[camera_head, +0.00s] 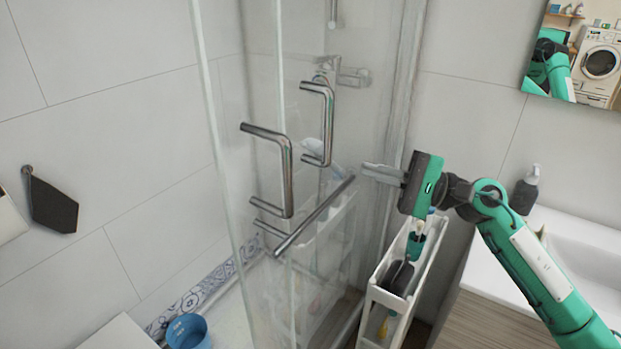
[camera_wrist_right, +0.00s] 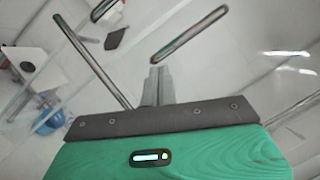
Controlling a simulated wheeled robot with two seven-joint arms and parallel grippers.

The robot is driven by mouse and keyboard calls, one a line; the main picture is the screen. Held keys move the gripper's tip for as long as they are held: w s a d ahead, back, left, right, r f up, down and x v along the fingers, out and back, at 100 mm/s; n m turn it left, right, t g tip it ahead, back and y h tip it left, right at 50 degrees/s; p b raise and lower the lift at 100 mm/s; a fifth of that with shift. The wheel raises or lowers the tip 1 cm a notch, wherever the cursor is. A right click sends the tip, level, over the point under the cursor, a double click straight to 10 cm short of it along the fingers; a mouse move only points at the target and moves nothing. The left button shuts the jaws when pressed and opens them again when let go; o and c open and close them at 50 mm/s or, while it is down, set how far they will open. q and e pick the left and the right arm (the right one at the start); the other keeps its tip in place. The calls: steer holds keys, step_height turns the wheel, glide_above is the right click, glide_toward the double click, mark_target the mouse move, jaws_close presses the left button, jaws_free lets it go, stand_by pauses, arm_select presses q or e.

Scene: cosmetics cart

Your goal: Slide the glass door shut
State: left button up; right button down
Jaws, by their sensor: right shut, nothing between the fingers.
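The clear glass door (camera_head: 240,205) of the shower stands in the middle of the head view. A metal U-shaped handle (camera_head: 288,175) and a second one (camera_head: 330,125) show on the glass, with a slanted metal bar (camera_head: 315,217) lower down. I cannot tell which are reflections. My right gripper (camera_head: 368,170) is shut and empty, just right of the handles and pointing left. In the right wrist view, its closed fingers (camera_wrist_right: 158,84) lie beside a long metal bar (camera_wrist_right: 92,60), apparently without gripping it. My left gripper is out of view.
A narrow white cart (camera_head: 375,293) with bottles and brushes stands below my right gripper. A white sink counter (camera_head: 580,228) with a dark soap bottle (camera_head: 526,190) is at the right. A blue bucket (camera_head: 187,331) sits at the lower left.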

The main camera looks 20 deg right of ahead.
steer(key=a+n+p, duration=0.2)
steer(key=a, duration=0.1)
steer(key=a+r+n+g+p, duration=0.1)
steer(key=a+n+p, duration=0.1)
steer(key=a, duration=0.1)
steer(key=w+a+r+n+g+h+p, duration=0.1)
steer(key=a+n+p, duration=0.1)
steer(key=a, duration=0.1)
steer(key=shift+w+a+r, duration=0.1)
steer(key=shift+a+r, duration=0.1)
steer(key=shift+r, duration=0.05)
steer(key=s+a+p, duration=0.1)
steer(key=p, duration=0.1)
steer(key=s+a+p, duration=0.1)
steer(key=a, duration=0.1)
steer(key=shift+s+a+f+p, duration=0.25)
steer(key=shift+s+f+p, duration=0.05)
steer(key=shift+f+p, duration=0.1)
